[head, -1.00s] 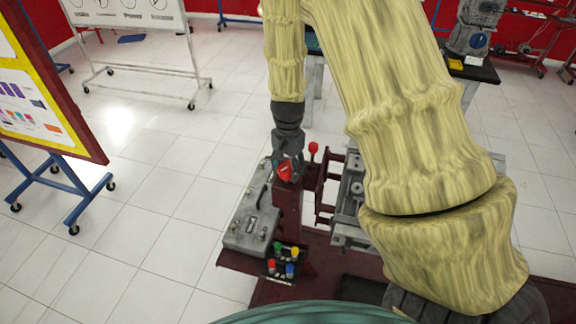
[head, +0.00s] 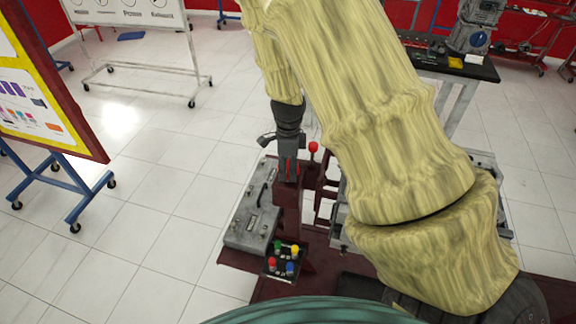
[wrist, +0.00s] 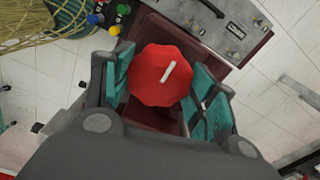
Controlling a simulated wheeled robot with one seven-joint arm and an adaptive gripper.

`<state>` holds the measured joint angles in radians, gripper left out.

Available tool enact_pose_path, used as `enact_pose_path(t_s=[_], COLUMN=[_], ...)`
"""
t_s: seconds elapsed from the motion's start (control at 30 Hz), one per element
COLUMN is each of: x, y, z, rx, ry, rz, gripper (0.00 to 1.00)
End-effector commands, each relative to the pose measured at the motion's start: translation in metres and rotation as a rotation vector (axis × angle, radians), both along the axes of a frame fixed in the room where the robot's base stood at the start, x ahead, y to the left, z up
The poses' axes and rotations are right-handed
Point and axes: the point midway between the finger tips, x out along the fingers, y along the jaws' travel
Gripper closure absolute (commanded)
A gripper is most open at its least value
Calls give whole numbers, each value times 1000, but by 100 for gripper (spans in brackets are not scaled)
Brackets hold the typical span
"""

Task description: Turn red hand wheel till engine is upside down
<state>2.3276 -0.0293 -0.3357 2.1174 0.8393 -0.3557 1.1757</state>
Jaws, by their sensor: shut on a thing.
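The red hand wheel (wrist: 158,78) is a lobed red knob with a white mark, between the teal-padded fingers of my gripper (wrist: 163,92) in the wrist view. The gripper is shut on it from above. In the head view my gripper (head: 289,168) points down onto the top of the dark red stand post (head: 288,208), with only slivers of the wheel showing. The grey engine (head: 336,230) on the stand is mostly hidden behind my arm, so I cannot tell how it is turned.
A red ball-topped lever (head: 313,147) stands close right of the gripper. A grey control box (head: 250,222) and a block of coloured knobs (head: 285,262) sit beside the post. A board on blue legs (head: 70,185) is at left. Tiled floor between is clear.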

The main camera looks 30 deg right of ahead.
Motion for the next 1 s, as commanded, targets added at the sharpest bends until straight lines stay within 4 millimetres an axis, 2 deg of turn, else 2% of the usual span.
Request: enact_pose_path(t_s=[1.0], x=[1], y=[-2], z=[1], rx=[-4], ry=[-5], rz=[-964], gripper=[66])
